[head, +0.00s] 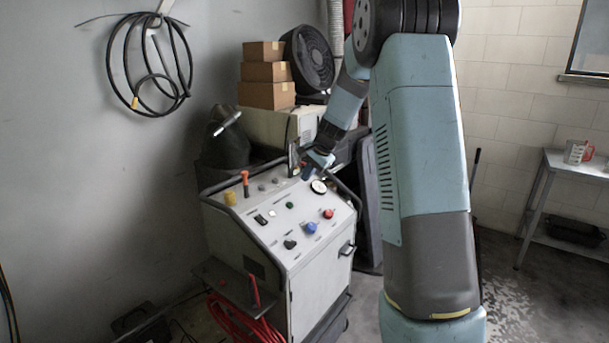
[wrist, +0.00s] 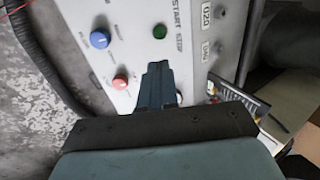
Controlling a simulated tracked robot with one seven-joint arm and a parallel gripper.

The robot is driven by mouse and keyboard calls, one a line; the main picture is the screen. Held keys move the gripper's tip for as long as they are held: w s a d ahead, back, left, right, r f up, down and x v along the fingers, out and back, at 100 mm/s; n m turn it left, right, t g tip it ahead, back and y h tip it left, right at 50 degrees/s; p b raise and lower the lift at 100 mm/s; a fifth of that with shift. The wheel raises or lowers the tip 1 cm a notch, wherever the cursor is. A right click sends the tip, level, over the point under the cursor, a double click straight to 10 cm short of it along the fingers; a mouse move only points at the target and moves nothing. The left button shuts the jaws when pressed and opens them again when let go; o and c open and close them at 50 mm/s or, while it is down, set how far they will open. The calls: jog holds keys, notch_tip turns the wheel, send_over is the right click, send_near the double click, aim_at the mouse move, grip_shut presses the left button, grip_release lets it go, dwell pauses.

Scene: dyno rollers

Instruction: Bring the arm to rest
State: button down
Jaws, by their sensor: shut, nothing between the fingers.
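My arm (head: 420,140) comes down from the top of the head view and bends back behind itself to a control cart. My gripper (head: 306,172) hangs over the far right part of the cart's sloped panel, near a round white gauge (head: 318,187). In the wrist view my gripper (wrist: 158,72) is shut and empty, its fingers together above the panel. I cannot tell whether the fingertips touch the panel.
The cart (head: 320,285) has tube rails along its panel sides. Stacked boxes (head: 267,75) and a black fan (head: 309,58) stand behind it. A coiled cable (head: 150,65) hangs on the left wall. A side table (head: 575,166) stands at the right; floor between is clear.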

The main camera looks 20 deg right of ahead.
jog(key=shift+s, duration=0.1)
jog(key=s+a+r+n+h, duration=0.1)
jog(key=s+a+r+n, duration=0.2)
jog(key=s+r, duration=0.55)
jog(key=s+a+r+n, duration=0.25)
jog(key=s+r, duration=0.25)
jog(key=s, duration=0.7)
jog(key=s+n+h, duration=0.2)
jog(key=s+n, duration=0.3)
jog(key=s, duration=1.8)
jog(key=shift+s+f+t, duration=0.15)
jog(key=shift+f+t, duration=0.2)
jog(key=shift+t, duration=0.05)
